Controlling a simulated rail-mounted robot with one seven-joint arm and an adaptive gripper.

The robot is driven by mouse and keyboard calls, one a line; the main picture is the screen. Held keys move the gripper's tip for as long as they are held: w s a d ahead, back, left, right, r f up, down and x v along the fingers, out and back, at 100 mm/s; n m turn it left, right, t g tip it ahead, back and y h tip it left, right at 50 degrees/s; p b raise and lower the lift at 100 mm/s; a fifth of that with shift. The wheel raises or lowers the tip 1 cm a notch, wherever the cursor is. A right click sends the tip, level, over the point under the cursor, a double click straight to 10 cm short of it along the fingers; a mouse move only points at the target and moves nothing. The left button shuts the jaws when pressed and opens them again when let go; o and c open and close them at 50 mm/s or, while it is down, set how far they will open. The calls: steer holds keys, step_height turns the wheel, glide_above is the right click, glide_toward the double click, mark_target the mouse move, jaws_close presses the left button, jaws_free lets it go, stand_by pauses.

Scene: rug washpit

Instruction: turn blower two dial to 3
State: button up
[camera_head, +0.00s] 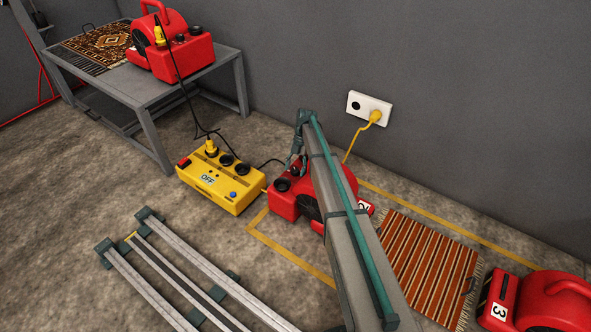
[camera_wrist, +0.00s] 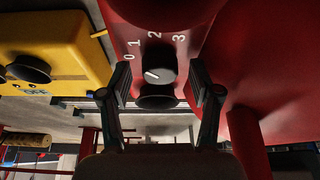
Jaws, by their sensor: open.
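Blower two is the red blower (camera_head: 287,205) on the floor inside the yellow tape, partly hidden by my arm; its white number label is partly covered. Its black dial (camera_wrist: 160,62) faces the wrist camera, with 0, 1, 2 and 3 printed in an arc around it. A short white pointer mark shows on the dial's lower left, on the 0 side and away from the 3. My gripper (camera_wrist: 159,84) is open, one finger on each side of the dial. I cannot tell whether the fingers touch it. In the head view my gripper (camera_head: 297,155) is just above the blower's knobs.
A yellow power box (camera_head: 215,192) marked OFF sits left of blower two. A striped rug (camera_head: 425,262) and blower three (camera_head: 545,300) lie to the right. Another red blower (camera_head: 183,58) stands on a grey table (camera_head: 150,88). A wall socket (camera_head: 369,108) holds a yellow plug.

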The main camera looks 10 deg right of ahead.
steer(key=c, duration=1.1)
steer(key=shift+r, duration=0.1)
steer(key=shift+c, duration=0.2)
steer(key=shift+r+m+p, duration=0.1)
steer(key=shift+m+p, duration=0.3)
steer(key=shift+p, duration=0.7)
steer(key=m+t+y+p, duration=0.1)
steer(key=m+p, duration=0.1)
steer(key=p, duration=0.1)
steer(key=shift+s+r+m, duration=0.1)
steer(key=shift+r+m, duration=0.05)
steer(key=shift+m, duration=0.15)
steer(key=m+t+p, duration=0.1)
steer(key=m+p, duration=0.2)
steer(key=shift+s+d, duration=0.1)
steer(key=shift+f+m+t+p, duration=0.15)
steer(key=shift+m+t+p, duration=0.25)
steer(key=shift+m, duration=0.5)
steer(key=shift+f+m+t+p, duration=0.15)
steer(key=shift+m+t+p, duration=0.25)
steer(key=shift+m, duration=0.5)
